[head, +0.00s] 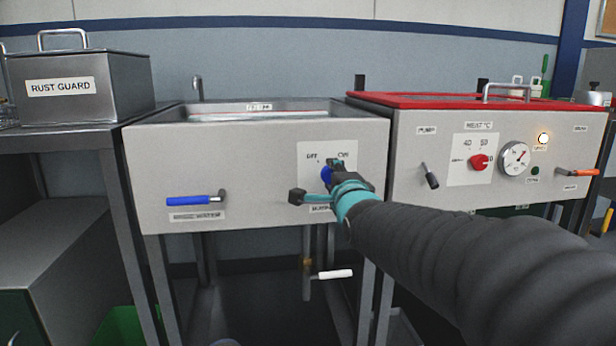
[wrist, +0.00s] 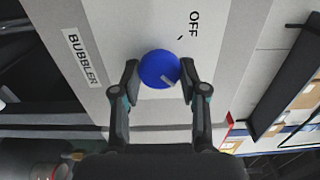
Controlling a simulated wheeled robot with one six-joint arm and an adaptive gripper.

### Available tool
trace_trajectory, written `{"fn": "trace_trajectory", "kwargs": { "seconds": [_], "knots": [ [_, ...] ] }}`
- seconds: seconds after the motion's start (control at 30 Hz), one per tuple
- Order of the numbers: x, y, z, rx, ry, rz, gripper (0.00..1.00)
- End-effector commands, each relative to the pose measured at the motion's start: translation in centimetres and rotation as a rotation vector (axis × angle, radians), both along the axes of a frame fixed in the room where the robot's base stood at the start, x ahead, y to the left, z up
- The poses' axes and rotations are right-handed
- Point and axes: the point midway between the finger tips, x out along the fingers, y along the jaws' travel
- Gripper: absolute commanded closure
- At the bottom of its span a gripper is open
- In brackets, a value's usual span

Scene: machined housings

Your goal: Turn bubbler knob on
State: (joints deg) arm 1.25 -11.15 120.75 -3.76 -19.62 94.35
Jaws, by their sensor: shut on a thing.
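The blue bubbler knob (wrist: 158,69) sits on a pale plate on the front of the grey sink tank (head: 255,165). In the head view the knob (head: 326,175) is partly covered by my gripper (head: 332,172). Marks reading OFF and ON stand above it on the plate. In the wrist view my gripper (wrist: 160,77) has one finger on each side of the knob, shut on it. A pale pointer line shows on the knob's lower right edge in that view. The BUBBLER label (wrist: 83,60) is beside it.
A blue lever (head: 195,201) marked rinse water is on the tank's left front. A white-handled valve (head: 333,274) hangs below. To the right is a red-topped heated unit (head: 400,150) with a red knob (head: 479,162) and a gauge. A RUST GUARD box (head: 85,85) stands at left.

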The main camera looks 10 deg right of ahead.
Motion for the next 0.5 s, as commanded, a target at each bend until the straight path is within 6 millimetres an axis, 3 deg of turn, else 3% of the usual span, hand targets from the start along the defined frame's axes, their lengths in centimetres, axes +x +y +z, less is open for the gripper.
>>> {"fn": "trace_trajectory", "kwargs": {
  "seconds": [0.3, 0.33, 0.4, 0.5],
  "knots": [
    [0.03, 0.04, 0.07, 0.002, -0.001, 0.001, 0.92],
    [0.03, 0.04, 0.08, 0.002, -0.001, 0.001, 0.55],
    [0.02, 0.03, 0.07, 0.002, -0.001, 0.000, 0.37],
    [0.02, -0.01, 0.05, 0.001, -0.001, 0.000, 0.33]
  ]
}}
